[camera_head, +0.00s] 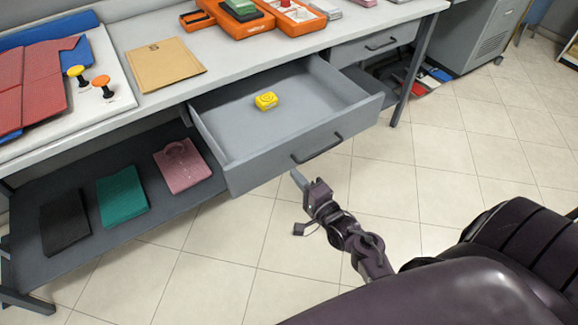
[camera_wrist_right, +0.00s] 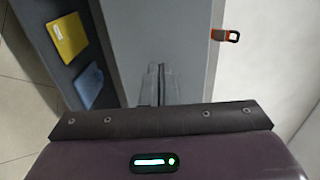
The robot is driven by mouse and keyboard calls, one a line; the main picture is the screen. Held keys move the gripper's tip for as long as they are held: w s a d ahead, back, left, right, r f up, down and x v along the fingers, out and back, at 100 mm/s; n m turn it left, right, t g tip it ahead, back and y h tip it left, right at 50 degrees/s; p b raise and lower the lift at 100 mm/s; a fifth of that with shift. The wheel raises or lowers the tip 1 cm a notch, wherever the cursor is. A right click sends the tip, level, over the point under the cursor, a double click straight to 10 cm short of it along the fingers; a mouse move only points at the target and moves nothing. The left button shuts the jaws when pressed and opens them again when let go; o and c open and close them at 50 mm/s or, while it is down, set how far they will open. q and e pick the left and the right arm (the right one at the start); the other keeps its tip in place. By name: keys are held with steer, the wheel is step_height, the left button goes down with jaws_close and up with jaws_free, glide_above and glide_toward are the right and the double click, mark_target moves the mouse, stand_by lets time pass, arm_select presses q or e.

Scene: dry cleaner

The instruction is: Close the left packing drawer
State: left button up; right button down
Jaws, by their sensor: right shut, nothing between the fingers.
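The grey packing drawer (camera_head: 275,145) on the left under the worktable is pulled well out. A small yellow object (camera_head: 266,101) lies inside it. A dark bar handle (camera_head: 317,148) is on its front panel. My right gripper (camera_head: 298,179) is shut and empty, just in front of and below the left end of that handle in the picture; I cannot tell if it touches the panel. In the right wrist view its closed fingers (camera_wrist_right: 160,85) show against grey surfaces. My left gripper is not in view.
Another grey drawer (camera_head: 374,44) to the right looks shut. The worktable (camera_head: 225,55) holds a brown envelope (camera_head: 163,64), orange trays (camera_head: 240,15) and stamps. Folded cloths lie on the lower shelf (camera_head: 85,175). Tiled floor (camera_head: 450,150) in front of the drawers is clear.

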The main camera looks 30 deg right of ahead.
mark_target(283, 160)
steer(key=w, duration=0.4)
steer(key=shift+a, duration=0.15)
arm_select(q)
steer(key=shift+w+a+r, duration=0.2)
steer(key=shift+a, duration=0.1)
arm_select(e)
steer(key=shift+w, duration=0.1)
steer(key=shift+w, duration=0.1)
